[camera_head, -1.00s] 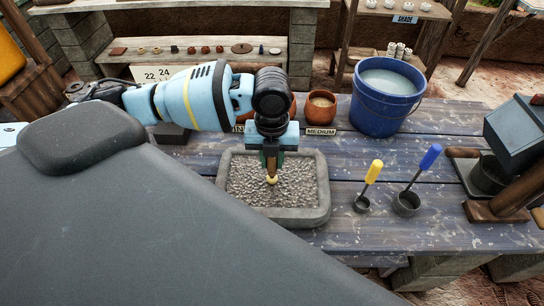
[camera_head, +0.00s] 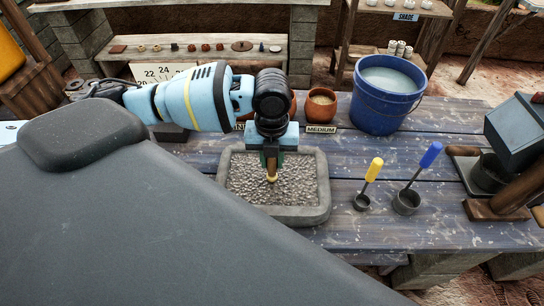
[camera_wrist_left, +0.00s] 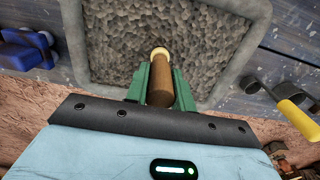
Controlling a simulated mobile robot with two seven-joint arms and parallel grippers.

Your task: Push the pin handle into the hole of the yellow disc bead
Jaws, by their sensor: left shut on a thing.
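My left gripper (camera_head: 271,163) is over the gravel tray and points down. In the left wrist view its green fingers (camera_wrist_left: 161,88) are shut on the brown pin handle (camera_wrist_left: 161,88). The handle also shows below the fingers in the head view (camera_head: 271,170). The yellow disc bead (camera_wrist_left: 160,52) shows at the far end of the handle, low over the gravel. It is a small yellow spot in the head view (camera_head: 272,179). The handle hides part of the bead and its hole, so I cannot tell how deep the handle sits. My right gripper is out of view.
The grey stone tray (camera_head: 300,216) of gravel stands on the blue plank table (camera_head: 420,165). To its right are a yellow-handled scoop (camera_head: 373,170) and a blue-handled scoop (camera_head: 429,156). Behind are a blue bucket (camera_head: 383,115), terracotta pots (camera_head: 320,108) and a "MEDIUM" sign (camera_head: 321,129).

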